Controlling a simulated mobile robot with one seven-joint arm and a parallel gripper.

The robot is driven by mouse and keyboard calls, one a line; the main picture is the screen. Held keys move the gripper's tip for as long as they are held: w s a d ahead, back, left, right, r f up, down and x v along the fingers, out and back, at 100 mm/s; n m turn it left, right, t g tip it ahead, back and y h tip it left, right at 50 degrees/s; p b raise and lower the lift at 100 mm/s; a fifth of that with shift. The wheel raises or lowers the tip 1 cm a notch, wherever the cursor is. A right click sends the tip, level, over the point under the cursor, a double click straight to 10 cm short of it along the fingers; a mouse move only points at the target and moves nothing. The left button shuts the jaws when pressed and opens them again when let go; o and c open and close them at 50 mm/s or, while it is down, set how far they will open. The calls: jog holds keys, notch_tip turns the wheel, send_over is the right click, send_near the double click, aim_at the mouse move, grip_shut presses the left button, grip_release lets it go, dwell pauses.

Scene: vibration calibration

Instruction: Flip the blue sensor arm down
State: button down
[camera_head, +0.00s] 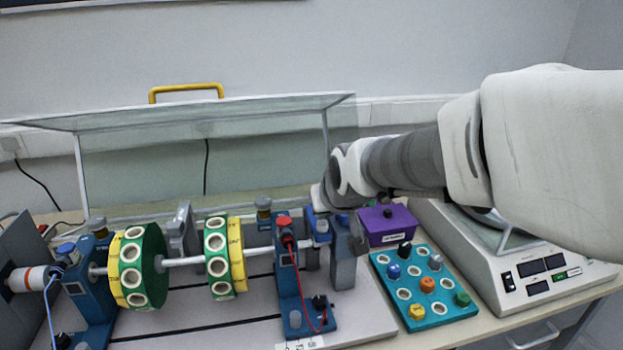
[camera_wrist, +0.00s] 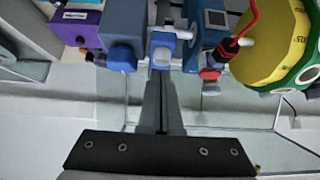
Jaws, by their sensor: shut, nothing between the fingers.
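The blue sensor arm (camera_head: 318,224) is at the right end of the shaft, beside the blue bearing stand (camera_head: 288,270). In the wrist view, the blue sensor arm (camera_wrist: 184,34) shows with a pale grey block on its front. It overlaps the line of my fingers. In the wrist view, my gripper (camera_wrist: 161,85) is a narrow dark bar reaching up to the blue part. I cannot tell whether they touch. My wrist partly hides this area.
Green-yellow discs (camera_head: 138,266) sit on the shaft to the left. A clear cover (camera_head: 200,115) with a yellow handle stands raised behind. A purple box (camera_head: 386,222), a teal tray (camera_head: 421,322) of knobs and a white scale (camera_head: 510,268) stand to the right.

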jog(key=shift+s+f+b, duration=0.4)
jog(key=shift+f+b, duration=0.25)
dwell(0.3)
jog(key=w+r+p+v, duration=0.1)
jog(key=p+v, duration=0.3)
jog(key=v, duration=0.9)
jog(key=shift+w+r, duration=0.4)
jog(key=shift+r, duration=0.05)
jog(key=shift+a, duration=0.1)
jog(key=s+d+m+g+p, duration=0.1)
jog(key=s+d+p, duration=0.2)
jog(key=s, duration=0.5)
jog(key=s+d+f+m+g+h+p, duration=0.1)
jog(key=s+d+p, duration=0.2)
jog(key=s, duration=0.6)
jog(key=shift+d+g+h, duration=0.3)
jog(key=shift+d, duration=0.9)
